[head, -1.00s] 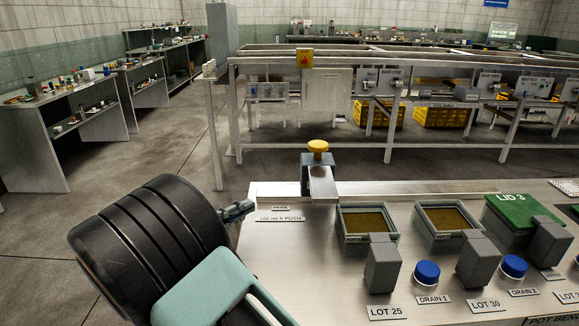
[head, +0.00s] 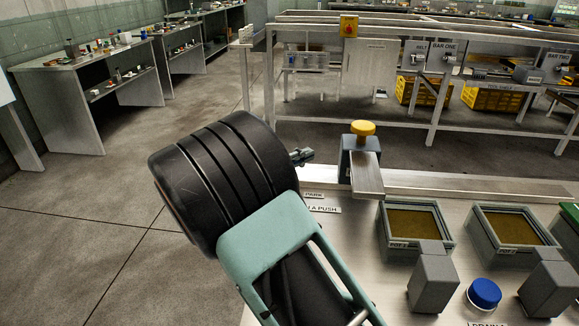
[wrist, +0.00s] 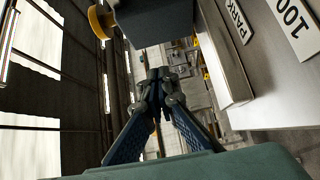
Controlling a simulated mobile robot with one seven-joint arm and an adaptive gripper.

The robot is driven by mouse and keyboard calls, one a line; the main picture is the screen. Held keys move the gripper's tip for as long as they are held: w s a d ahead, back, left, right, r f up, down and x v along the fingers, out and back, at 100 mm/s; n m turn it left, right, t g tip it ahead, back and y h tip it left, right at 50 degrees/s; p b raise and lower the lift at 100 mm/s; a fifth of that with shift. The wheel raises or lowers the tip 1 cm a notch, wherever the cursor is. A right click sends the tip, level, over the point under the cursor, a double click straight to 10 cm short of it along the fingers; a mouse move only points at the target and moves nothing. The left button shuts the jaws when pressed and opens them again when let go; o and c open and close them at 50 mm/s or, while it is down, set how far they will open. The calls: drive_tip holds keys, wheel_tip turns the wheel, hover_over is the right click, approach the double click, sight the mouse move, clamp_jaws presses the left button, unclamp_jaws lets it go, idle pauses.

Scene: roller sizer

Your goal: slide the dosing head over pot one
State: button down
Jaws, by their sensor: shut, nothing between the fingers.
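The dosing head (head: 361,168) is a grey block with a yellow knob and a flat metal arm reaching toward the bench. It stands at the left end of the rail, by the PARK label. Pot one (head: 384,229) is the leftmost square grey pot, with brown contents, to the right of and nearer than the head. My gripper (head: 304,156) is shut and empty, just left of the dosing head and apparently apart from it. In the wrist view the shut fingertips (wrist: 159,78) are below the dosing head (wrist: 155,20) in the picture.
The rail (head: 480,185) runs right along the bench's back edge. A second pot (head: 482,237), grey blocks (head: 433,284) and a blue button (head: 484,293) are to the right. A framed stand with yellow crates (head: 490,97) is behind. Open floor lies left.

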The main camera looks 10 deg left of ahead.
sight(367, 155)
drive_tip(key=d, duration=0.1)
drive_tip(key=w+d+b, duration=0.1)
drive_tip(key=d, duration=0.1)
drive_tip(key=w+d, duration=0.1)
drive_tip(key=d, duration=0.1)
drive_tip(key=shift+b, duration=0.35)
drive_tip(key=shift+d, duration=0.45)
drive_tip(key=shift+d+r+p, duration=0.2)
drive_tip(key=shift+d+p, duration=0.2)
drive_tip(key=shift+p, duration=0.2)
drive_tip(key=d+p, duration=0.6)
drive_tip(key=d, duration=0.2)
drive_tip(key=shift+d, duration=0.25)
drive_tip(key=shift+d+f, duration=0.2)
drive_tip(key=shift+d, duration=0.1)
drive_tip(key=shift+a, duration=0.1)
